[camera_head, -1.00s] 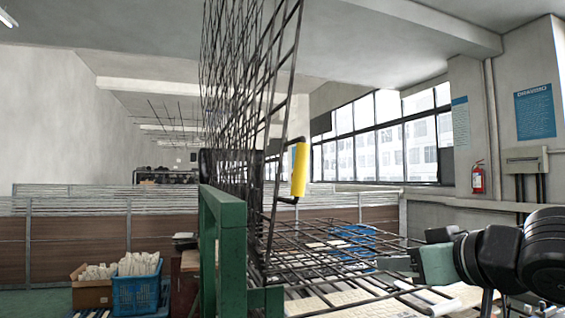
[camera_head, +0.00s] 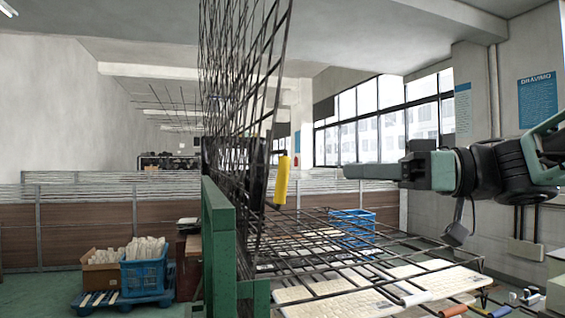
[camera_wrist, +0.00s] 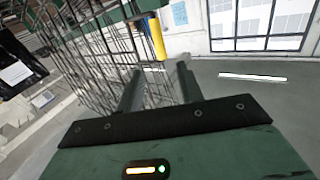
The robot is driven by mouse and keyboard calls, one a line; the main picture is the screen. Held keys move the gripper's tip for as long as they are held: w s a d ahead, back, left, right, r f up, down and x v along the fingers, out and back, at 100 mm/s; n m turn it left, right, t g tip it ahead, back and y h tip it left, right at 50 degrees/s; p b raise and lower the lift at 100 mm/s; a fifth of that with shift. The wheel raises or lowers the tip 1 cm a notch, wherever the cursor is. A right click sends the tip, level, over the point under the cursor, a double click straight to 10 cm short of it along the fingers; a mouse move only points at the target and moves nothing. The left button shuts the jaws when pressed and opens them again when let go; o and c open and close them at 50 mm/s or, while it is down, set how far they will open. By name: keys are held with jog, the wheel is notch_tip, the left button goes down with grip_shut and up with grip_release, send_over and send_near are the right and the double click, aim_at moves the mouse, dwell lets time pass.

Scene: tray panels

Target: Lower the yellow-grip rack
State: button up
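The yellow grip (camera_head: 281,180) is on the right edge of a black wire rack (camera_head: 216,92), which stands nearly upright above a green frame (camera_head: 220,245). My gripper (camera_head: 347,172) is right of the yellow grip, at about its height in the head view, and apart from it. In the wrist view the yellow grip (camera_wrist: 157,38) shows beyond my fingers (camera_wrist: 157,84), near the right finger's tip. The fingers stand apart with nothing between them. The wire rack (camera_wrist: 85,50) fills the left of that view.
A level wire rack (camera_head: 340,240) with pale keyboards (camera_head: 435,280) lies below my arm. The air between gripper and yellow grip looks clear.

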aim_at(283, 188)
jog(key=p+x, duration=0.3)
jog(key=x, duration=0.9)
jog(key=shift+p, duration=0.3)
jog(key=shift+w, duration=0.1)
grip_shut()
